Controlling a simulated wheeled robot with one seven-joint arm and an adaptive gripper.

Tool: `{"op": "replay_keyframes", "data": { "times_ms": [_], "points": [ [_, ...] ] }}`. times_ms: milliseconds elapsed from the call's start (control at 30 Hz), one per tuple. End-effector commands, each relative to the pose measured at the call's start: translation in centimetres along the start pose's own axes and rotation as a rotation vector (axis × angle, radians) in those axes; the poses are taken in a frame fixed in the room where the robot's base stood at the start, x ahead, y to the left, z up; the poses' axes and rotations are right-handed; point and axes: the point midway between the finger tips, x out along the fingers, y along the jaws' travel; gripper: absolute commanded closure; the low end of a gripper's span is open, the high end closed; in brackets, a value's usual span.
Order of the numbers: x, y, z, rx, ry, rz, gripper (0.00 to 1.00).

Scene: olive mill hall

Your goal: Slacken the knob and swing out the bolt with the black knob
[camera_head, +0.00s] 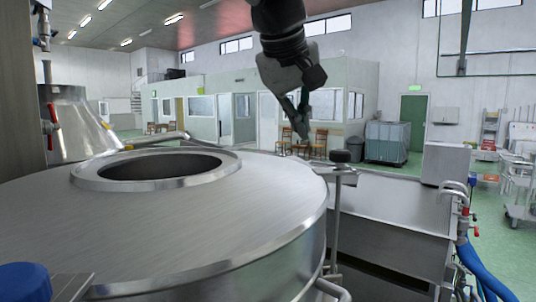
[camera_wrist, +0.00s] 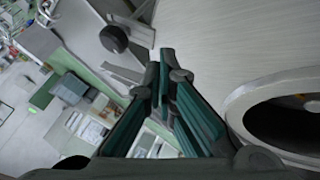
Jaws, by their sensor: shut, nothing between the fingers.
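The black knob (camera_head: 340,156) sits on top of an upright metal bolt (camera_head: 336,205) at the right edge of the round steel vessel lid (camera_head: 250,210). In the wrist view the knob (camera_wrist: 113,38) shows at the upper left, beside a flat grey metal piece at the lid's edge. My gripper (camera_head: 303,132) hangs above the lid's far right edge, up and left of the knob in the head view. Its fingers (camera_wrist: 166,62) are closed together and empty, apart from the knob. Where the bolt's lower end joins the vessel is unclear.
The lid has a round opening with a raised rim (camera_head: 85,180). A blue knob (camera_head: 24,282) is at the near left. A steel trough (camera_head: 400,205) stands to the right, with blue hoses (camera_head: 480,272) beside it. The air around the black knob looks free.

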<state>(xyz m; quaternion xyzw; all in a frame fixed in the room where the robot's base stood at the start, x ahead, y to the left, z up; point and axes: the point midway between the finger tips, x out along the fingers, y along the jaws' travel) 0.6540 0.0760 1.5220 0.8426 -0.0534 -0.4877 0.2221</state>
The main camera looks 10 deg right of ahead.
Motion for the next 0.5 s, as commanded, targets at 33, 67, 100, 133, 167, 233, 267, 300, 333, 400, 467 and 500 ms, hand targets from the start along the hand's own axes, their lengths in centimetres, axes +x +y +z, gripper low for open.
{"op": "replay_keyframes", "data": {
  "times_ms": [33,67,100,133,167,233,267,300,333,400,467,500],
  "points": [
    [0.6,0.1,0.1,0.001,-0.002,0.001,1.00],
    [1.0,0.1,0.1,0.000,-0.004,0.001,1.00],
    [1.6,0.1,0.1,0.000,-0.004,0.001,1.00],
    [2.1,0.1,0.2,0.000,-0.005,0.001,1.00],
    [2.7,0.1,0.2,0.000,-0.006,0.001,1.00],
    [4.0,0.1,0.2,0.000,-0.006,0.000,1.00],
    [4.7,0.1,0.2,0.000,-0.007,0.000,1.00],
    [5.4,0.1,0.2,0.000,-0.006,0.000,1.00],
    [6.0,0.1,0.2,0.000,-0.006,0.000,1.00],
    [7.4,0.1,0.2,0.001,-0.005,0.000,1.00],
    [8.6,0.1,0.2,0.001,-0.005,0.000,1.00],
    [9.2,0.1,0.2,0.002,-0.005,-0.001,1.00]
  ]
}}
